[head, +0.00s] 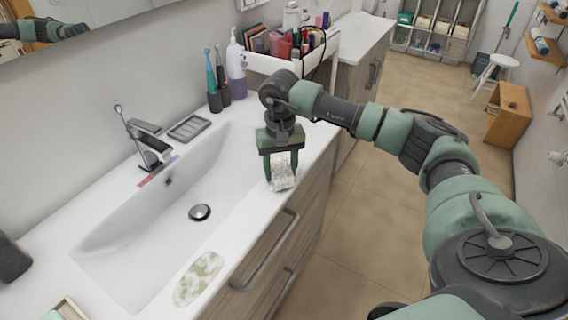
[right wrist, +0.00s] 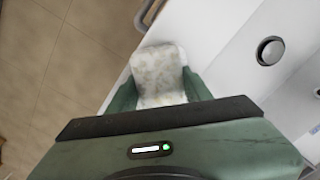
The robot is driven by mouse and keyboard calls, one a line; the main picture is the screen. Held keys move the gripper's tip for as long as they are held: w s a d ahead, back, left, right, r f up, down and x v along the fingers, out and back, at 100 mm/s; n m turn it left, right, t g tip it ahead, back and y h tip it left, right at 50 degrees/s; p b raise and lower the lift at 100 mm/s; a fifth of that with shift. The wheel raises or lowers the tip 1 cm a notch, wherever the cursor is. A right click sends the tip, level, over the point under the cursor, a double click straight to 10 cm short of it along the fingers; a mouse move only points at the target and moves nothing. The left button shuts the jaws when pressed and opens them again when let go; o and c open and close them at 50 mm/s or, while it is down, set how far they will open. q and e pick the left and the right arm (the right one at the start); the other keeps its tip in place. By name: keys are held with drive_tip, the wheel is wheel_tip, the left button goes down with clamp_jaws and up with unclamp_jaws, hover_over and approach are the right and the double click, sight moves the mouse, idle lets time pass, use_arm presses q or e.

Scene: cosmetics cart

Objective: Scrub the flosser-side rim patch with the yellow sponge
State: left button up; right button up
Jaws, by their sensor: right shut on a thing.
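My right gripper (head: 281,170) is over the front rim of the white sink (head: 110,235), at the rim's far end, pointing down. It is shut on a pale, mottled block, apparently the sponge (head: 282,178), which looks more off-white than yellow. In the right wrist view the sponge (right wrist: 160,78) sits between the green fingers (right wrist: 160,95). Its lower end is at or close to the rim; contact cannot be told. Any patch under it is hidden. A greenish mottled patch (head: 199,278) lies on the near part of the rim. My left gripper is not in view.
Upright brush-like devices (head: 211,80) and a lilac pump bottle (head: 236,65) stand behind the sink's far end. The faucet (head: 148,140) rises at the back edge. A white cart tray (head: 290,62) full of cosmetics is beyond. Drawer handles (head: 268,250) protrude below the front rim.

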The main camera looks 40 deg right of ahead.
drive_tip(key=shift+s+a+f, duration=0.1)
drive_tip(key=shift+s+a, duration=0.2)
drive_tip(key=shift+a, duration=0.4)
drive_tip(key=shift+s+a, duration=0.3)
drive_tip(key=shift+a, duration=0.35)
drive_tip(key=shift+w+d+b, duration=0.25)
drive_tip(key=shift+d, duration=0.35)
drive_tip(key=shift+w+d+b, duration=0.25)
drive_tip(key=shift+d, duration=0.35)
drive_tip(key=shift+w+d+b, duration=0.15)
drive_tip(key=shift+w+d, duration=0.15)
drive_tip(key=shift+d, duration=0.35)
drive_tip(key=shift+w+d+b, duration=0.2)
drive_tip(key=shift+w+d, duration=0.05)
drive_tip(key=shift+d, duration=0.45)
drive_tip(key=shift+w+d+b, duration=0.15)
drive_tip(key=shift+w+d, duration=0.15)
drive_tip(key=shift+d, duration=0.35)
drive_tip(key=shift+w+d, duration=0.3)
drive_tip(key=shift+d, duration=0.4)
drive_tip(key=shift+w+d, duration=0.25)
drive_tip(key=shift+d, duration=0.4)
wheel_tip(320, 180, up, 7)
drive_tip(key=p, duration=0.4)
drive_tip(key=shift+p, duration=0.4)
